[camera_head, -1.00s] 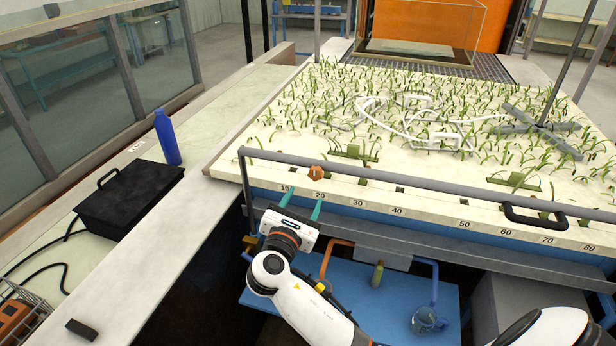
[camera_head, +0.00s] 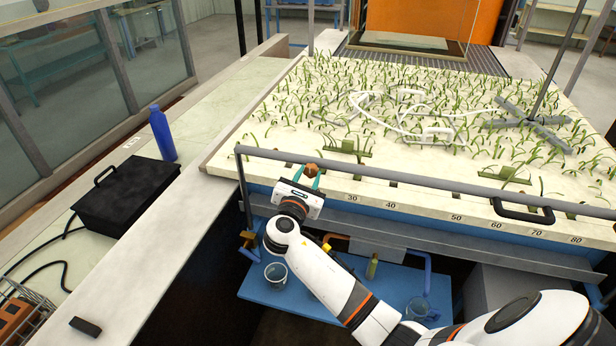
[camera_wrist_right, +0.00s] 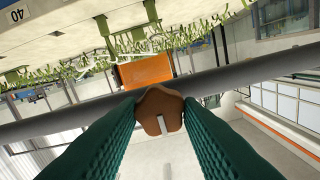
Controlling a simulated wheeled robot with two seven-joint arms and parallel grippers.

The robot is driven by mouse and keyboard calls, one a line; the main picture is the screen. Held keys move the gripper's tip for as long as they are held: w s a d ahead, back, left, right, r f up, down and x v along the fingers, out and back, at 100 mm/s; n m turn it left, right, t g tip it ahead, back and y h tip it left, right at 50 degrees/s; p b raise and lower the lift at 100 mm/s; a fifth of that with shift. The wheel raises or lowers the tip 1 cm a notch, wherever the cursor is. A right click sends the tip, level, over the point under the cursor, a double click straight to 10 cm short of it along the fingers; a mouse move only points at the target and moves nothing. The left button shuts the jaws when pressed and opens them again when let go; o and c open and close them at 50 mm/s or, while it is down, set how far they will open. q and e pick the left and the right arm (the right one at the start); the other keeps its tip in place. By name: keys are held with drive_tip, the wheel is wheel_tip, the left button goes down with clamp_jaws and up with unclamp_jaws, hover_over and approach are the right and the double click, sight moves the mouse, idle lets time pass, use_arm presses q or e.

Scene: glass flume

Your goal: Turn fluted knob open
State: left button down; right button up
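My left gripper is not in view.
The grey rail (camera_head: 420,184) runs along the bed's front, with a black handle (camera_head: 522,211) to the right. A blue bottle (camera_head: 163,134) and a black box (camera_head: 125,196) stand on the left ledge. A blue shelf (camera_head: 335,290) with vessels lies below.

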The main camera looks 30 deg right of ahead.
drive_tip(key=c, duration=0.4)
drive_tip(key=shift+c, duration=0.2)
